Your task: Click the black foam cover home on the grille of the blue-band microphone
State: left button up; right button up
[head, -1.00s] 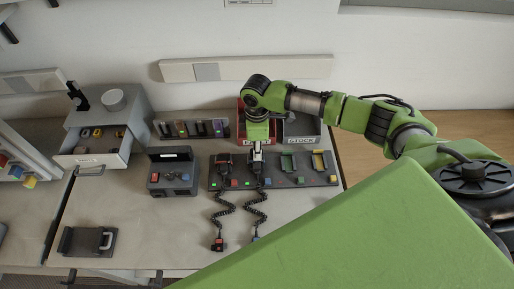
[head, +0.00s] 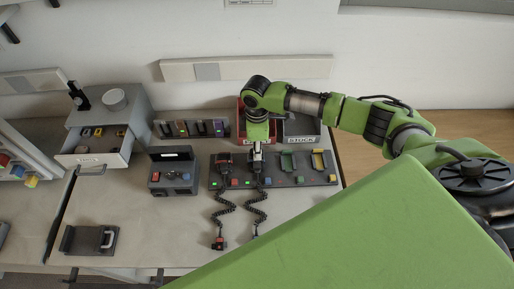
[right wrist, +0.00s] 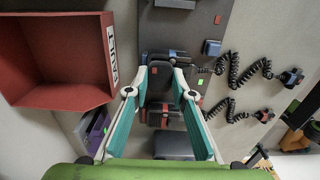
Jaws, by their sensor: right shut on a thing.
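My right gripper (right wrist: 161,80) points down over the charger rack. In the right wrist view its fingertips are closed on a dark block (right wrist: 160,84); I cannot tell whether this is the foam cover. In the head view the right gripper (head: 257,152) is over the second radio from the left. Two coiled cords lead forward from the radios. The end of the right cord, a bluish-dark microphone (right wrist: 291,77), lies on the table; in the head view it is mostly hidden. A red-marked microphone (head: 218,243) lies beside it. I cannot make out a separate foam cover. My left gripper is out of view.
The dark charger rack (head: 300,183) has green and yellow items at right. A red bin (right wrist: 62,94) and a grey STOCK bin (head: 302,139) stand behind. A grey box with buttons (head: 173,178), an open drawer (head: 92,160) and a black tray (head: 76,241) are left.

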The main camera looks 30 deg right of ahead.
jog(key=shift+f+b, duration=0.3)
jog(key=shift+f, duration=0.65)
jog(key=shift+s+a+f, duration=0.15)
jog(key=shift+s, duration=0.15)
jog(key=shift+w+r+p, duration=0.15)
jog(key=shift+r+p, duration=0.5)
jog(key=shift+p, duration=0.2)
jog(key=shift+r+p, duration=0.85)
jog(key=shift+r, duration=0.2)
jog(key=shift+w, duration=0.1)
